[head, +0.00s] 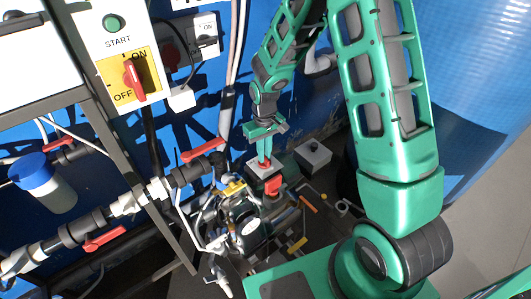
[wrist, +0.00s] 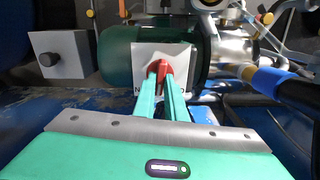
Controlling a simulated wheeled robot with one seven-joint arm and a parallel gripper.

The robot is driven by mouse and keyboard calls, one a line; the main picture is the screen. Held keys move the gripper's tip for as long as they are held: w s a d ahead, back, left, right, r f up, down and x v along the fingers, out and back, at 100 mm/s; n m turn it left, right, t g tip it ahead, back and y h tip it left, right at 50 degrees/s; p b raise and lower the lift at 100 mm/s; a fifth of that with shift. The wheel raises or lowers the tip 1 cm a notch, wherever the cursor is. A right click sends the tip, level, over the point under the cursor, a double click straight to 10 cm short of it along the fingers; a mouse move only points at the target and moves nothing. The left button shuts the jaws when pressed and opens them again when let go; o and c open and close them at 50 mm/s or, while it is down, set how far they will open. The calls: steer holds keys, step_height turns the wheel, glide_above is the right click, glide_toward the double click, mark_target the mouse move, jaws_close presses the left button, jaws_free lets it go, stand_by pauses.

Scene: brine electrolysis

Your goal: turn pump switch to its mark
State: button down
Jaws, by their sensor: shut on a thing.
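The pump switch is a red knob (wrist: 160,67) on a pale square plate (wrist: 181,52), on top of the dark green pump motor (wrist: 118,58). My gripper (wrist: 163,84) is shut on the red knob, one green finger on each side of it. Letters at the plate's near edge are mostly hidden by the fingers, and I cannot read the mark. In the head view my gripper (head: 264,159) points down at the switch plate (head: 254,172), and the knob is largely covered by the fingertips.
A grey box with a black knob (head: 314,147) stands beside the motor. A red-handled valve (head: 203,150) and pipes lie to the left. A yellow ON/OFF panel (head: 115,82) with a red switch is mounted higher up. A blue drum (head: 470,80) stands at the right.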

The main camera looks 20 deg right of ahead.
steer(key=n, duration=0.5)
steer(key=shift+w+d+n, duration=0.1)
steer(key=shift+n, duration=0.2)
steer(key=shift+w+d+r+n, duration=0.1)
steer(key=shift+d+n, duration=0.05)
steer(key=shift+n, duration=2.15)
steer(key=shift+w, duration=0.1)
steer(key=c, duration=1.8)
jaws_free()
steer(key=shift+d, duration=0.1)
steer(key=shift+a, duration=0.2)
steer(key=shift+s, duration=0.2)
step_height(320, 180, up, 11)
steer(key=shift+f, duration=0.2)
